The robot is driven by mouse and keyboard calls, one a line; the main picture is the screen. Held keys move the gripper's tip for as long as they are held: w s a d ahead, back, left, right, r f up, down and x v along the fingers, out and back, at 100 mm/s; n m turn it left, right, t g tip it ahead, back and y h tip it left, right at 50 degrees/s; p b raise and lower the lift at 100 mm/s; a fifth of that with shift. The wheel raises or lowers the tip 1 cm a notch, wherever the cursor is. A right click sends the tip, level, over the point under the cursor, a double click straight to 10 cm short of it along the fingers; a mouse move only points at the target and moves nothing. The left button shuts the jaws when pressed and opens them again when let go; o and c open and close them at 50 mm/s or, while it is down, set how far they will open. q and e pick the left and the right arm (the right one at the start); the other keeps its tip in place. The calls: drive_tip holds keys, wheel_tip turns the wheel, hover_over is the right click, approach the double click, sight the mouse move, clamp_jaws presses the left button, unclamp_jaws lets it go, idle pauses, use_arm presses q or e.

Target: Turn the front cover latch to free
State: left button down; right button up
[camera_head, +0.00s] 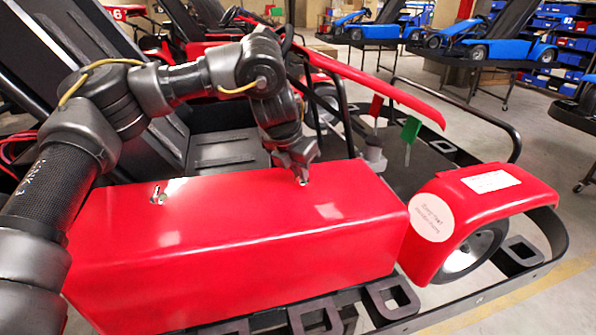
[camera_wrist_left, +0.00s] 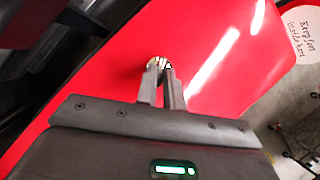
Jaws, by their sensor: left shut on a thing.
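The red cover (camera_head: 240,240) is a long box-shaped panel on the near side of the kart. Two small metal latches sit on its top face. One latch (camera_head: 157,194) is at the left, with nothing touching it. My left gripper (camera_head: 302,180) reaches down to the other latch, near the right end of the cover. In the left wrist view the gripper (camera_wrist_left: 163,82) is shut on that latch (camera_wrist_left: 158,63), whose round silvery head shows just past the fingertips. The fingers hide most of it, so I cannot tell how it is turned. My right gripper is not in view.
A red wheel fender (camera_head: 490,200) with a round white label (camera_head: 432,217) stands right of the cover. A green tag (camera_head: 410,130) and a red tag (camera_head: 376,106) stand behind it. A black frame rail surrounds the kart. Blue karts (camera_head: 480,45) stand farther back.

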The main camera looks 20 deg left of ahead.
use_arm(q)
drive_tip(key=n, duration=0.1)
drive_tip(key=n+y+p, duration=0.1)
drive_tip(key=shift+d+r+n, duration=0.15)
drive_tip(key=shift+n, duration=0.25)
drive_tip(key=n+y+p, duration=0.1)
drive_tip(key=n+p, duration=0.1)
drive_tip(key=shift+d+n, duration=0.15)
drive_tip(key=shift+n, duration=0.25)
drive_tip(key=n+y+p, duration=0.1)
drive_tip(key=n+p, duration=0.1)
drive_tip(key=n, duration=0.1)
drive_tip(key=shift+d+n+y+p, duration=0.15)
drive_tip(key=shift+n+y+p, duration=0.15)
drive_tip(key=shift+n+p, duration=0.3)
drive_tip(key=shift+n, duration=0.3)
drive_tip(key=shift+f+g, duration=0.2)
drive_tip(key=shift+g, duration=0.1)
drive_tip(key=c, duration=1.5)
unclamp_jaws()
drive_tip(key=shift+y, duration=0.3)
